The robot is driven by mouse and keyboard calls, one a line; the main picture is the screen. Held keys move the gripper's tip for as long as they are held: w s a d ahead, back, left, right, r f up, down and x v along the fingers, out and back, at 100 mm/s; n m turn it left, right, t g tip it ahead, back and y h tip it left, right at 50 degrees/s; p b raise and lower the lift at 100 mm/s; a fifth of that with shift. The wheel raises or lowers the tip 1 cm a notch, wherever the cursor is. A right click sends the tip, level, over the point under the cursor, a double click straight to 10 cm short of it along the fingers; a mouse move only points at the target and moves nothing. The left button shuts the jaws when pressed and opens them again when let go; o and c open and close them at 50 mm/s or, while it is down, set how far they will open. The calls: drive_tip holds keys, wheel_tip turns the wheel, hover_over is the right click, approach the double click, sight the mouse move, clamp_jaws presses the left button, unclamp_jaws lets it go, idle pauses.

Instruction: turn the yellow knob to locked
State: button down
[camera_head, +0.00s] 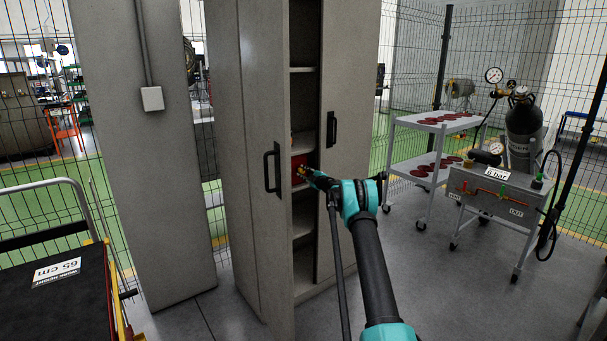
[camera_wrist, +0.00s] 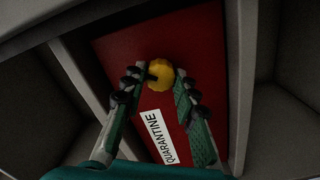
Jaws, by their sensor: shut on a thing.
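The yellow knob (camera_wrist: 160,70) is round and sits on a red panel (camera_wrist: 208,55) in the wrist view. A white label reading QUARANTINE (camera_wrist: 160,137) is on the panel below the knob. My gripper (camera_wrist: 159,80) has one finger on each side of the knob and is shut on it. The fingertips partly cover its lower edge. No locked mark can be made out. In the head view my gripper (camera_head: 306,173) reaches into the cabinet at the red panel (camera_head: 299,160), which it largely hides.
The grey cabinet (camera_head: 345,70) stands open, its left door (camera_head: 262,90) swung outward beside my arm, with a black handle (camera_head: 272,168). A black-topped cart (camera_head: 60,310) is at lower left.

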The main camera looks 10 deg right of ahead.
drive_tip(key=n, duration=0.3)
drive_tip(key=shift+n, duration=2.3)
drive_tip(key=shift+f, duration=0.1)
drive_tip(key=c, duration=1.2)
unclamp_jaws()
drive_tip(key=shift+o, duration=0.2)
drive_tip(key=shift+s, duration=0.1)
drive_tip(key=v, duration=1.1)
drive_tip(key=shift+s+d, duration=0.3)
drive_tip(key=shift+d, duration=0.05)
